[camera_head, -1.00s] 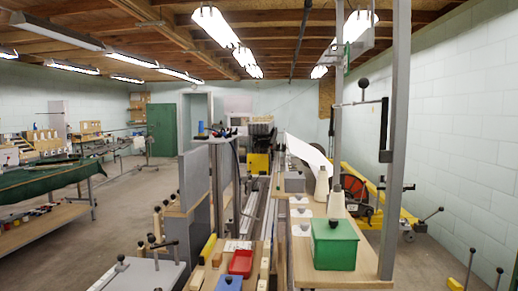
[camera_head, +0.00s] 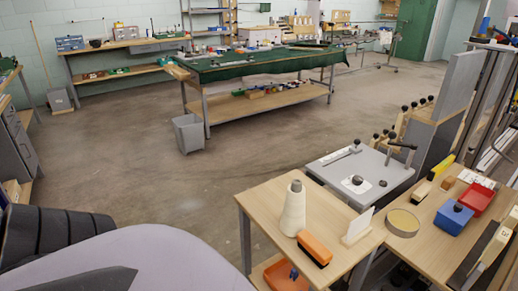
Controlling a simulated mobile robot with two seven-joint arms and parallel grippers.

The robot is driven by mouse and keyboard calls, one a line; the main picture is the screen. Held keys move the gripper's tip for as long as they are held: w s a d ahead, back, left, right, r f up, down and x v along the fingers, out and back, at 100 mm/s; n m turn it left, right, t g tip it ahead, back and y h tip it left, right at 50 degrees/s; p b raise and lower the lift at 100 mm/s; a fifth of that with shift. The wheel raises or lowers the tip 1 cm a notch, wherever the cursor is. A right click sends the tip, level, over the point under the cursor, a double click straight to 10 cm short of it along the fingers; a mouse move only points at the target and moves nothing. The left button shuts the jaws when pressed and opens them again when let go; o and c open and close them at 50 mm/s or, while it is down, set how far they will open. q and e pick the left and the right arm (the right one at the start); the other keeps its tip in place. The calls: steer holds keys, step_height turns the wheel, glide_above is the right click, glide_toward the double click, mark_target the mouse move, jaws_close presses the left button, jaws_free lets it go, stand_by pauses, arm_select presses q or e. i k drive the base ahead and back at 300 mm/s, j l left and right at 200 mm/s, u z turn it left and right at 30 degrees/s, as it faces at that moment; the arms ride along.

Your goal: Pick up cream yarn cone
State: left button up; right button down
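A white upright card (camera_head: 357,227) stands further right. A pale rounded part and dark parts of my own body fill the lower left corner. I see no fingertips of either gripper, and nothing touches the cone.
Right of the small table are a workbench with a round tin (camera_head: 402,222), a blue box (camera_head: 453,216) and a red tray (camera_head: 477,198). Open floor spreads left, with a grey bin (camera_head: 189,134) and a green-covered table (camera_head: 255,65).

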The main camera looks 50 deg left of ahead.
mark_target(292, 222)
steer(key=u, duration=1.2)
